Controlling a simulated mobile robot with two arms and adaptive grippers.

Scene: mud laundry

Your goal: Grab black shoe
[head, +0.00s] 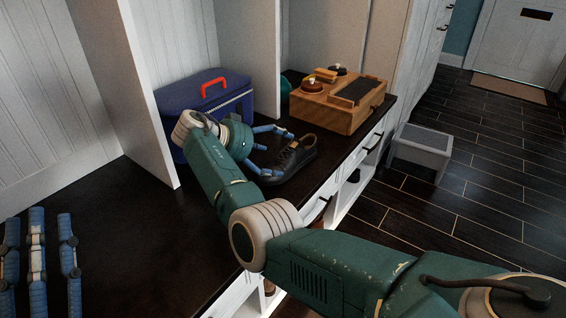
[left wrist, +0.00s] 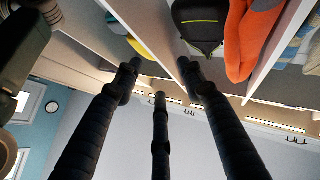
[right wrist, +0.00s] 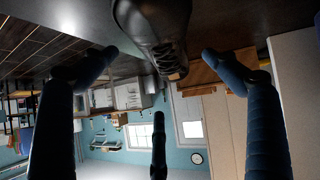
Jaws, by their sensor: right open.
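The black shoe (head: 291,158) lies on the dark bench top, in front of the wooden box. In the right wrist view the shoe (right wrist: 157,35) hangs at the top middle, between the spread side fingers and apart from them. My right gripper (head: 282,154) is open, reaching toward the shoe from the left, its fingertips close to the shoe's near side. The right wrist view also shows this gripper (right wrist: 158,60) empty. My left gripper (head: 40,222) is at the lower left of the head view, fingers apart and empty; the left wrist view shows nothing between its fingers (left wrist: 160,80).
A blue cooler box (head: 205,100) with a red handle stands behind my right gripper. A wooden box (head: 335,104) with brushes sits beyond the shoe. White dividers (head: 140,85) rise from the bench. A grey step stool (head: 422,148) stands on the floor. The left bench top is clear.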

